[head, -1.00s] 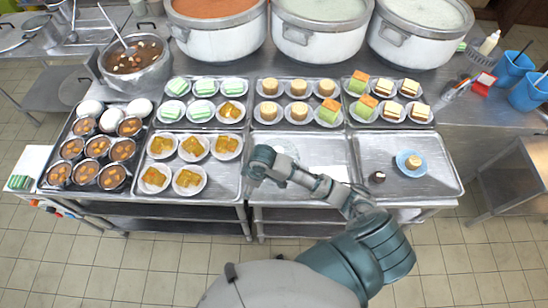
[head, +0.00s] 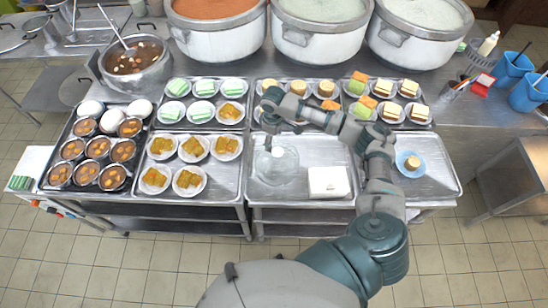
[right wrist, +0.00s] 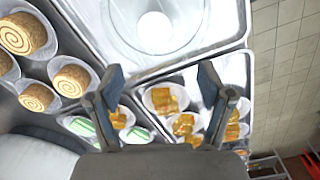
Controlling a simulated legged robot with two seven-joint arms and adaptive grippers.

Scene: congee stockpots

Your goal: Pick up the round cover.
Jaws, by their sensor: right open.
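The round cover (head: 277,163) is a clear, see-through dome on the left part of the front middle metal tray. In the right wrist view the cover (right wrist: 155,28) shows at the top as a pale glassy round, cut by the picture edge. My right gripper (head: 268,118) is over the near edge of the back middle tray, behind the cover and apart from it. In the right wrist view my right gripper (right wrist: 162,85) has its two fingers wide apart with nothing held between them. My left gripper is not in view.
A white box (head: 328,183) lies right of the cover. Swirl rolls on plates (head: 299,111) sit close to my gripper. Plates of yellow pieces (head: 188,181) stand left. Large pots (head: 320,40) line the back. A blue plate with a roll (head: 410,164) is at right.

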